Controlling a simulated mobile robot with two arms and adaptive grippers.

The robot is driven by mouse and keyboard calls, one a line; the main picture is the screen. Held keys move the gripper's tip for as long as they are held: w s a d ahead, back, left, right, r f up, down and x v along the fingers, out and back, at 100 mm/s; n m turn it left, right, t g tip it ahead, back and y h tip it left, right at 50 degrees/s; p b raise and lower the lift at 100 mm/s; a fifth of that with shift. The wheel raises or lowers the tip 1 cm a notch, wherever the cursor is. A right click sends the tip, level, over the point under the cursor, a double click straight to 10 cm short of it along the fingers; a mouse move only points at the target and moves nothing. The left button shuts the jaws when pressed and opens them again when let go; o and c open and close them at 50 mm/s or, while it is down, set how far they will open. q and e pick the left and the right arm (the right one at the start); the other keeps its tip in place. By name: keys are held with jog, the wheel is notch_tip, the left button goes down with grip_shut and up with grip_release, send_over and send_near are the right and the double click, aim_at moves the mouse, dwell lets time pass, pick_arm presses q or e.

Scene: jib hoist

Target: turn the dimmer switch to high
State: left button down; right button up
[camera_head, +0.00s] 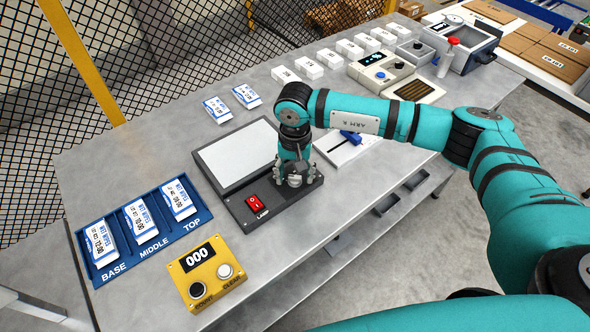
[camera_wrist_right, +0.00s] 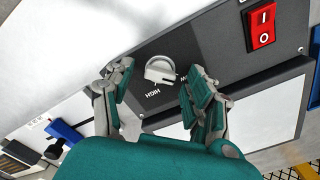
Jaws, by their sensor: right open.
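The dimmer switch is a light grey round knob (camera_wrist_right: 160,70) with a raised bar, on the dark control strip of a lamp panel (camera_head: 240,207). In the wrist view the word HIGH is printed beside the knob; which way the knob points is hard to tell. My right gripper (camera_wrist_right: 157,92) is open, with one finger on each side of the knob, and no contact is clear. In the head view the right gripper (camera_head: 295,181) points down over the panel's right end and partly hides the knob. My left gripper is out of view.
A red lamp rocker switch (camera_head: 254,203) sits on the same strip. A yellow counter box (camera_head: 207,272) and a blue tray (camera_head: 105,278) with several cartons stand to the left. A white device with a blue handle (camera_head: 350,136) is behind my right forearm.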

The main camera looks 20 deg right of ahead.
jog(key=shift+f, duration=0.1)
jog(key=c, duration=1.1)
jog(key=shift+c, duration=0.2)
